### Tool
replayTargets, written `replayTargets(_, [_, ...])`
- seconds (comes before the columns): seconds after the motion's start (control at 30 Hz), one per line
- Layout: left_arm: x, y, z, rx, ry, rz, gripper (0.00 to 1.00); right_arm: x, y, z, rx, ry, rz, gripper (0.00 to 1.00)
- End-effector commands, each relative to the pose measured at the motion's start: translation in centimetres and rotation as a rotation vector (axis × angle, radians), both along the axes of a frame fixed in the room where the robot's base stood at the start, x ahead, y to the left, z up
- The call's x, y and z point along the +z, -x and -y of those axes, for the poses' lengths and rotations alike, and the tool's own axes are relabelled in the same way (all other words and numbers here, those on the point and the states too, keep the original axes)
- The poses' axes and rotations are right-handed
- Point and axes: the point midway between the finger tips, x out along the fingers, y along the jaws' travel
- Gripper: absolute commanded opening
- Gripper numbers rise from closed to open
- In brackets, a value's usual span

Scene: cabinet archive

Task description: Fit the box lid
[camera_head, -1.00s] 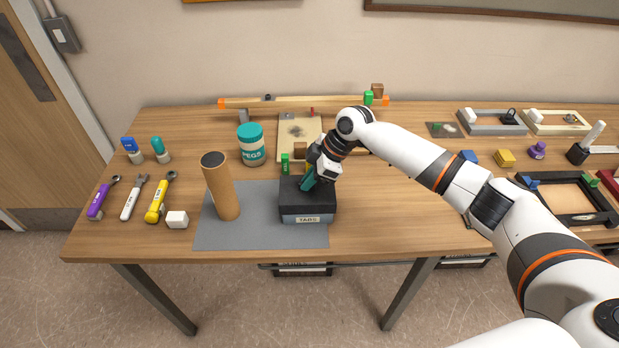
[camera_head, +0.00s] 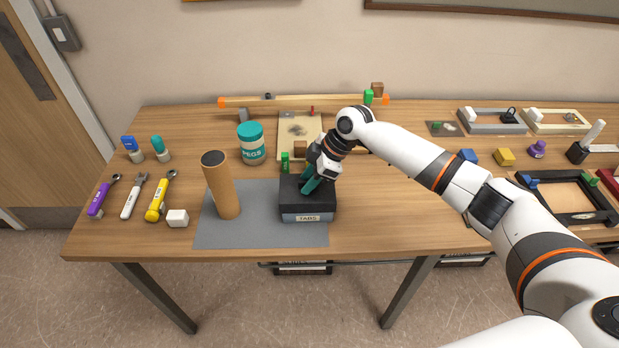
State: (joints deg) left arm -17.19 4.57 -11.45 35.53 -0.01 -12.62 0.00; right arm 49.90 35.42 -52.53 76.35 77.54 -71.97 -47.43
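A grey box (camera_head: 294,218) with a "TABS" label stands at the right end of a grey mat. Its black lid (camera_head: 308,207) lies over the top of the box and looks about level. I cannot tell whether it is fully seated. My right gripper (camera_head: 309,187) points down at the middle of the lid, its teal fingers at or just above the lid's top. The fingers and wrist hide what is between them, so I cannot tell whether they grip a part of the lid. My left gripper is not in view.
A tall brown cylinder (camera_head: 221,187) stands on the grey mat (camera_head: 262,232) left of the box. A "PEGS" jar (camera_head: 252,145) and a small green block (camera_head: 285,163) stand behind. A white block (camera_head: 177,218) and several tools lie left. Table front right of the box is clear.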

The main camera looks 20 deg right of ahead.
Motion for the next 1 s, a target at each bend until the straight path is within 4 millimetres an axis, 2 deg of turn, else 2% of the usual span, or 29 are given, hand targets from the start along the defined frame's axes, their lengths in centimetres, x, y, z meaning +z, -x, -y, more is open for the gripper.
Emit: replayTargets(1.0, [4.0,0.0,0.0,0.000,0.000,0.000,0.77,4.5,0.7,2.3,0.000,0.000,0.000,0.35])
